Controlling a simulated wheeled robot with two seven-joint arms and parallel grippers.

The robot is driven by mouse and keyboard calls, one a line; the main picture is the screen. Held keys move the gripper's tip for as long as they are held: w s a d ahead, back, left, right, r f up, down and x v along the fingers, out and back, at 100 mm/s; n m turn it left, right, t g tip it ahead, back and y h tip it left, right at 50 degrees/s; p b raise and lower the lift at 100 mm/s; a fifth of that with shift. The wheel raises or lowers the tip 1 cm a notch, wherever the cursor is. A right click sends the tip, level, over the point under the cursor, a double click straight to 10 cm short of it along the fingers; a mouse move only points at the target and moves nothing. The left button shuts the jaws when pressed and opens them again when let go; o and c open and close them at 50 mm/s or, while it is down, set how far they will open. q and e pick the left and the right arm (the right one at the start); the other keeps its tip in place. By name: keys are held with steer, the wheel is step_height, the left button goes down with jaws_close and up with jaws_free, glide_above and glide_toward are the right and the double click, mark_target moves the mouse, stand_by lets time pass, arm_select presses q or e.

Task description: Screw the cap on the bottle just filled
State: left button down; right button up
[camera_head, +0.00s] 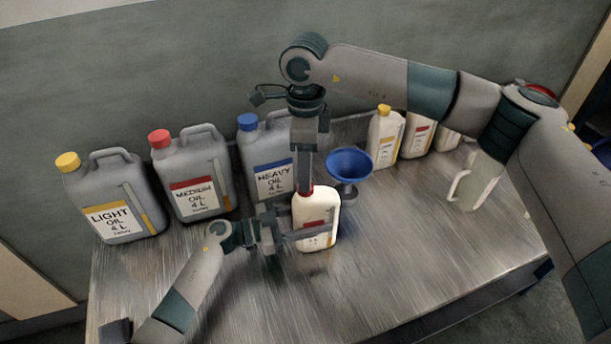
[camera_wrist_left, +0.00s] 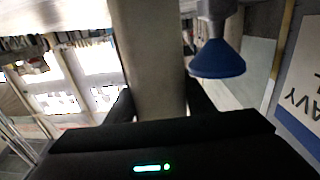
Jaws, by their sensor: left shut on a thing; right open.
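A small white bottle (camera_head: 326,207) with a red label stands upright on the metal table. My left gripper (camera_head: 308,235) is shut on its body from the left side. The bottle's pale side also fills the middle of the left wrist view (camera_wrist_left: 147,50). A red cap (camera_head: 308,190) shows at the top of the bottle, partly hidden by the right gripper. My right gripper (camera_head: 305,182) points straight down over the bottle's top, open, with its fingertips at the cap. I cannot tell how the cap sits on the neck.
A blue funnel (camera_head: 349,164) on a stand is close behind the bottle at right. Light (camera_head: 112,200), medium (camera_head: 190,178) and heavy oil (camera_head: 265,165) canisters stand at the back left. The front table is clear.

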step_height(320, 180, up, 8)
stand_by(0.4)
arm_select(q)
steer(key=c, duration=0.8)
jaws_free()
steer(key=shift+o, duration=0.2)
arm_select(e)
step_height(320, 180, down, 4)
steer(key=b, duration=0.4)
steer(key=shift+f+b, duration=0.25)
steer(key=shift+b, duration=0.05)
arm_select(q)
steer(key=v, duration=1.7)
steer(key=shift+a, duration=0.2)
arm_select(e)
steer(key=shift+f, duration=0.1)
arm_select(q)
steer(key=shift+s, duration=0.15)
